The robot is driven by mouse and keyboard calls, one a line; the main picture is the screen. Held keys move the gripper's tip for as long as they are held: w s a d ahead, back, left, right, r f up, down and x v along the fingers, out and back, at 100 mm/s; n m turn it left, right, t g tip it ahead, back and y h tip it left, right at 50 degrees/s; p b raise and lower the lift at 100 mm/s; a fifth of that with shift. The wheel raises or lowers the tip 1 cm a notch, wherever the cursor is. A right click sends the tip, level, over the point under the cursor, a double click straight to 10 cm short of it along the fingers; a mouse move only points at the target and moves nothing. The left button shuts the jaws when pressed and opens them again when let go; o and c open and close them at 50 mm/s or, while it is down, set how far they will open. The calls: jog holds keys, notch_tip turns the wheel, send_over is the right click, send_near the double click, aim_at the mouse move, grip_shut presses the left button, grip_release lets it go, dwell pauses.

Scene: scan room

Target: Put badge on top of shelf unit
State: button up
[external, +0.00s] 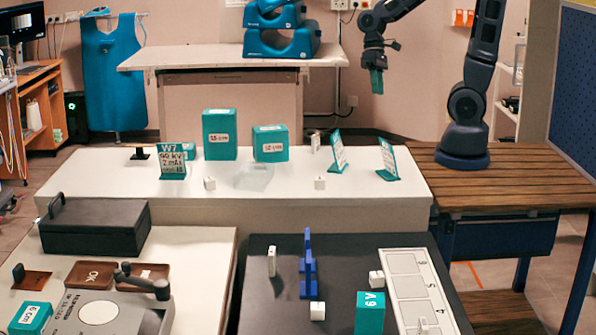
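My gripper (376,68) hangs in the air with its fingers pointing down, above and behind the long white counter. It is shut on a small teal piece (377,82), which hangs below the fingers with nothing touching it underneath. The piece is too small to read, so I cannot tell whether it is the badge. I cannot pick out any other thing that is clearly a badge. White shelves (506,112) show partly at the right, behind my arm. They may be the shelf unit, and their top is not clearly visible.
The long white counter (330,215) holds teal boxes (219,136) and teal sign cards (387,158). A bench with a blue phantom (281,45) stands behind. A black box (96,228) is at front left. A blue rack (308,265) stands on the dark front table.

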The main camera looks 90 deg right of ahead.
jog(key=s+d+r+n+t+h, duration=0.2)
jog(key=s+r, duration=0.2)
jog(key=r, duration=0.1)
jog(key=s+d+r+n+t+h, duration=0.1)
jog(key=s+r+n+t+h, duration=0.1)
jog(key=r, duration=0.4)
jog(key=shift+s+d+r+n+t+h, duration=0.15)
jog(key=shift+s+d+n+t+h, duration=0.2)
jog(key=shift+s+n+t, duration=0.45)
